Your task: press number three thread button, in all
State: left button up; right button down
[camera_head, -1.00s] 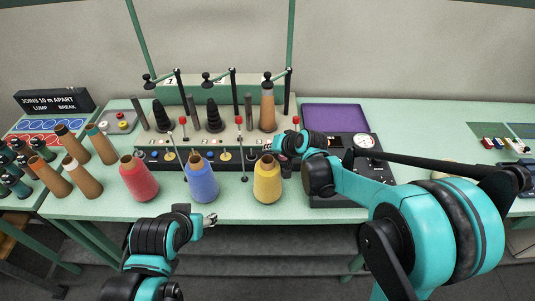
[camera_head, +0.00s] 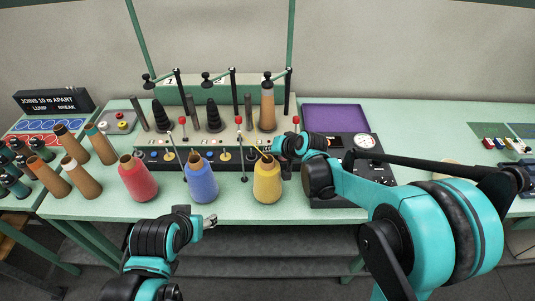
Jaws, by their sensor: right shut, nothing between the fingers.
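The thread machine (camera_head: 222,137) stands at the back of the table, with numbered posts and a dark front panel that carries small knobs and buttons. Its third station, on the right, holds a tan cone (camera_head: 267,112). My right gripper (camera_head: 265,152) is shut and empty at the right end of the front panel, just above the yellow spool (camera_head: 267,184). It hides the third station's controls, so contact with a button cannot be told. My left gripper (camera_head: 209,221) is at the table's front edge, below the blue spool (camera_head: 202,182), away from the machine; its fingers are small in view.
A red spool (camera_head: 138,180) stands left of the blue one. Several brown cones (camera_head: 83,180) stand at the left, near a black sign (camera_head: 54,101). A purple tray (camera_head: 334,117) and a box with a dial (camera_head: 363,140) are right of the machine.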

jog(key=shift+r, duration=0.1)
jog(key=shift+r+p, duration=0.65)
jog(key=shift+r, duration=0.1)
notch_tip(320, 180, up, 5)
jog(key=p, duration=0.4)
jog(key=shift+s+d, duration=0.1)
dwell(0.6)
